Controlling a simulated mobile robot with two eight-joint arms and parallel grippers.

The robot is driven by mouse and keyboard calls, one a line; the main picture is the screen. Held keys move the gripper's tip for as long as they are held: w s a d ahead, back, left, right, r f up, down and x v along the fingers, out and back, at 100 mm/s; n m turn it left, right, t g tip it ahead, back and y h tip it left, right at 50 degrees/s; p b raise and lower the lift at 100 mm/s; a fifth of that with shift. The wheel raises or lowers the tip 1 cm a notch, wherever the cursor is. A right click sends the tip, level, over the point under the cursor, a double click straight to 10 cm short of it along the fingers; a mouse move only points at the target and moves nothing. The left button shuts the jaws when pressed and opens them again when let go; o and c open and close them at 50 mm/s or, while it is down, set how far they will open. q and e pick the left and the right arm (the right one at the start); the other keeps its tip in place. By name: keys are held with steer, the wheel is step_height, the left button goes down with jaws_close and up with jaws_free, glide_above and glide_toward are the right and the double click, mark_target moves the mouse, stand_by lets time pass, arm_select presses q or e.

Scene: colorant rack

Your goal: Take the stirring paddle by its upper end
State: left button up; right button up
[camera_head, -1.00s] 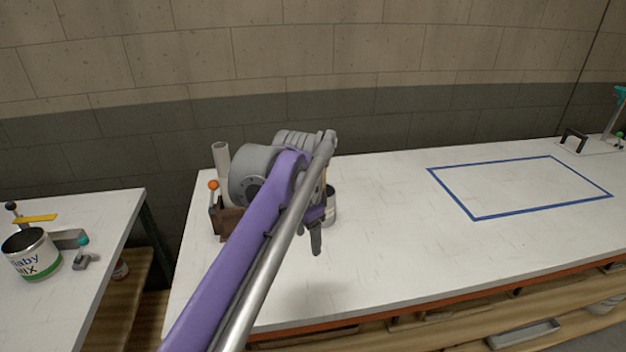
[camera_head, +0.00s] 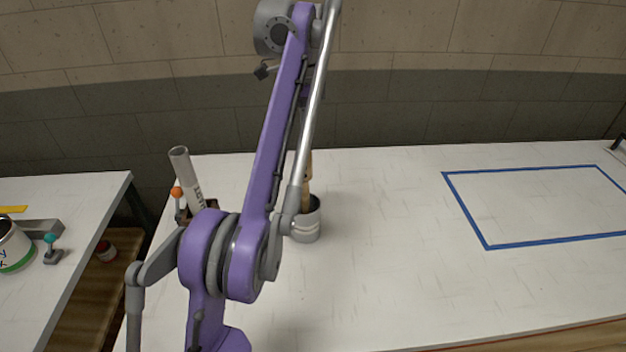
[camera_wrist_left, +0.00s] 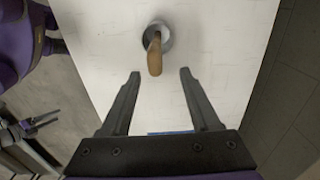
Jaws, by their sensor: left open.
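The stirring paddle (camera_head: 307,181) stands in a grey metal cup (camera_head: 307,222) on the white table, partly hidden behind my purple arm in the head view. Its wooden upper end (camera_wrist_left: 155,55) points up toward the left wrist camera, with the cup (camera_wrist_left: 158,37) below it. My left gripper (camera_wrist_left: 158,72) is open and empty. In the wrist view its fingertips lie on either side of the paddle's end, near its lower tip; the height gap is unclear. In the head view the gripper's fingers are hidden or out of frame.
A grey tube (camera_head: 187,178) and an orange-knobbed item (camera_head: 177,192) stand left of the cup, partly behind my arm. A blue taped rectangle (camera_head: 487,246) marks the right of the table. A second table (camera_head: 85,200) at left holds a paint can (camera_head: 14,247).

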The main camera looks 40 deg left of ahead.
mark_target(304, 167)
arm_select(q)
steer(key=f, duration=0.2)
steer(key=s+f+b, duration=0.1)
steer(key=f, duration=0.1)
steer(key=shift+f+b, duration=1.05)
steer(key=shift+f, duration=1.7)
steer(key=shift+w, duration=0.1)
arm_select(e)
steer(key=f, duration=0.1)
steer(key=s+f, duration=0.1)
steer(key=f, duration=0.2)
steer(key=shift+s+f, duration=0.15)
steer(key=shift+s, duration=0.1)
arm_select(q)
jaws_close()
